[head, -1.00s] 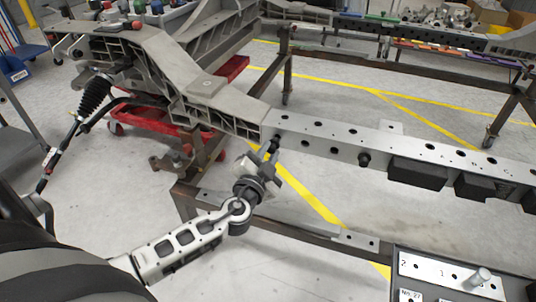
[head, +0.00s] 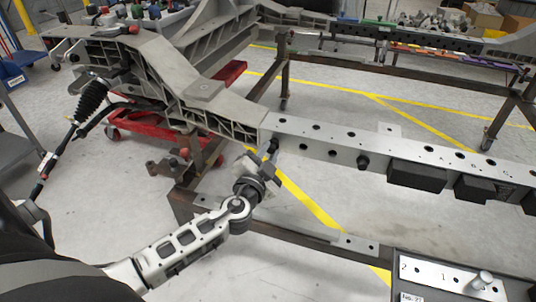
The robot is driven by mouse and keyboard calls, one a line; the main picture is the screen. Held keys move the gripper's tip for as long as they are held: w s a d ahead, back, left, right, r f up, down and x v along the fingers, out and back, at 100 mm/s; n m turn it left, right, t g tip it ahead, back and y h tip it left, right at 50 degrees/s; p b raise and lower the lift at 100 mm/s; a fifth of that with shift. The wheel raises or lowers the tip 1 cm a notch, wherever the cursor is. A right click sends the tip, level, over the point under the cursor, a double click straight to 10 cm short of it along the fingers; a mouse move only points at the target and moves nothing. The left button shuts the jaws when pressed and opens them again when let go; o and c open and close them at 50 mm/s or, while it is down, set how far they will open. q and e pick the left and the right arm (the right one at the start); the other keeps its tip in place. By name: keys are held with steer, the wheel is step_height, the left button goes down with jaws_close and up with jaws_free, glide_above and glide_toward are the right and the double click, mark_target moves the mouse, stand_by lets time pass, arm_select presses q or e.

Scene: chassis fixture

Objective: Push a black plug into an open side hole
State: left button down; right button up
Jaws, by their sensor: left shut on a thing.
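My left gripper (head: 267,158) is at the near side face of the silver chassis rail (head: 318,141), close to the rail's left end. It is shut on a small black plug (head: 273,146), which is at the side face; I cannot tell how far it sits in a hole, because the gripper partly hides it. Another black plug (head: 363,162) sticks out of the side face farther right. Several dark holes show along the rail. My right gripper is not in view.
Black blocks (head: 417,175) are fixed to the rail's side at the right. A tray (head: 445,275) with a metal plate and a pin stands at the lower right. A rusty frame (head: 300,238) runs below the rail. A red trolley (head: 145,137) stands behind at the left.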

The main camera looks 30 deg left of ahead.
arm_select(q)
steer(key=shift+w+a, duration=0.2)
steer(key=shift+w, duration=0.4)
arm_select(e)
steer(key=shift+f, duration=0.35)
arm_select(q)
steer(key=c, duration=1.2)
jaws_free()
